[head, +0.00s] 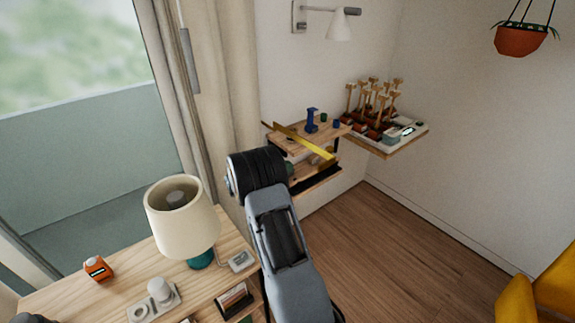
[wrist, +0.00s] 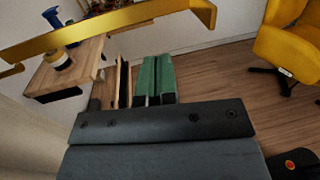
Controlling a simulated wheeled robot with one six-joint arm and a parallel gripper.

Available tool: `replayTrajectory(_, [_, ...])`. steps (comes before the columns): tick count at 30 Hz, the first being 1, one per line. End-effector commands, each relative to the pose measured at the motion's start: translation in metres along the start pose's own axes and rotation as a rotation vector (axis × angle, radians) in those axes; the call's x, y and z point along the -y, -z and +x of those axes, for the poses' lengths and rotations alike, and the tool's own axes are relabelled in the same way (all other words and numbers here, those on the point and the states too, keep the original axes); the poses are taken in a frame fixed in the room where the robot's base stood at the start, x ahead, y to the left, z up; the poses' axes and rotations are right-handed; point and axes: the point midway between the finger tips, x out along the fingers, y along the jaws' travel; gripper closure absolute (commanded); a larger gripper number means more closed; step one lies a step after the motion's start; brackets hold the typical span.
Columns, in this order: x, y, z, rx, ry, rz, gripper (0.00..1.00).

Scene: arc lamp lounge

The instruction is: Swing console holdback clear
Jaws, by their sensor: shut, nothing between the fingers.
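The holdback is a flat yellow-gold bar (head: 305,143) lying slantwise across the front of the wall-mounted wooden console (head: 291,139). In the wrist view the bar (wrist: 110,25) spans the upper left, with a bent tab at its right end. The console top (wrist: 65,75) shows below and behind it. My gripper (wrist: 160,122) is shut and empty, with the bar beyond it in the picture. I see no contact between them. In the head view my wrist hides the fingertips and part of the console.
A blue stand (head: 311,120) is on the console top. A tray of wooden-handled tools (head: 376,112) sits on a shelf to the right. A lamp (head: 182,217) stands on the near wooden cabinet. Open floor (head: 400,235) lies right.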

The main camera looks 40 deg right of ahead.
Motion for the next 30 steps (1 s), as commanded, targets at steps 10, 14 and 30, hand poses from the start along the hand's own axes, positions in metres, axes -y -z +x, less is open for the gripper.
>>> replayTrajectory(10, [0.001,-0.002,0.054,-0.003,0.004,0.002,1.0])
replayTrajectory(14, [0.001,-0.001,0.066,-0.003,0.002,0.002,1.0])
replayTrajectory(30, [0.0,0.001,0.075,-0.004,0.0,0.003,1.0])
